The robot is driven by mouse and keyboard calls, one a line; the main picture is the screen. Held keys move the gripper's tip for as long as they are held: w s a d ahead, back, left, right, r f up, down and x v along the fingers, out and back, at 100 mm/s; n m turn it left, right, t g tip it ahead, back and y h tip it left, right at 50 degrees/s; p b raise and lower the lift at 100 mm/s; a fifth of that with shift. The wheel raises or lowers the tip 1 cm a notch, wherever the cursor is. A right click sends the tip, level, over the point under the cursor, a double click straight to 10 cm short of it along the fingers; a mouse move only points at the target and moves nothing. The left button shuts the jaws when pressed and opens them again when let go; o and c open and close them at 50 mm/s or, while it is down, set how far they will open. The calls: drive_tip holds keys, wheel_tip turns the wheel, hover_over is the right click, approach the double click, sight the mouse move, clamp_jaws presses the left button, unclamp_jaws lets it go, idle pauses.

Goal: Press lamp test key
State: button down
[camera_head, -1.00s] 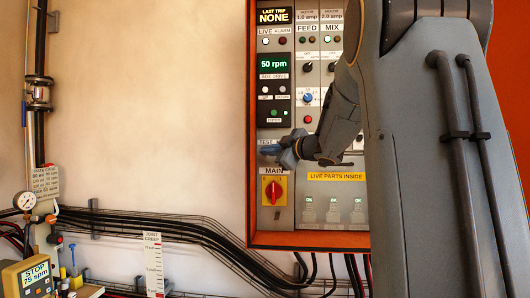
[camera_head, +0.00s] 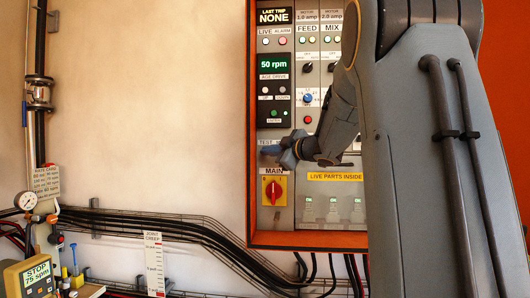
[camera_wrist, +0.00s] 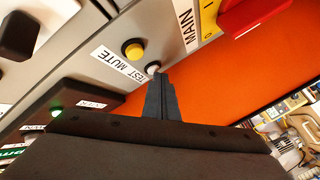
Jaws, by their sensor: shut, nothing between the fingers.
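The lamp test key is a small white button (camera_wrist: 152,67) beside the word TEST on the label plate (camera_wrist: 122,66) in the wrist view. A yellow button (camera_wrist: 133,49) sits next to it, by the word MUTE. My gripper (camera_wrist: 160,80) is shut and empty, its fingertips at the white button and overlapping its lower edge; I cannot tell whether they touch or press it. In the head view my gripper (camera_head: 268,150) reaches the panel from the right, just under the TEST label (camera_head: 265,142), and hides the buttons there.
The red MAIN switch (camera_head: 273,190) on its yellow plate is just below my gripper. The panel (camera_head: 274,130) has knobs, lamps and a green 50 rpm display (camera_head: 273,64) above. An orange frame (camera_head: 310,240) edges it; bare wall (camera_head: 150,100) lies left.

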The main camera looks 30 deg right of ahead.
drive_tip(key=shift+s+a, duration=0.15)
drive_tip(key=shift+s, duration=0.25)
drive_tip(key=s+a, duration=0.1)
drive_tip(key=s, duration=0.1)
drive_tip(key=s+a, duration=0.2)
drive_tip(key=shift+s+a+p, duration=0.2)
drive_tip(key=shift+s+p, duration=0.15)
drive_tip(key=shift+s, duration=0.05)
idle(0.9)
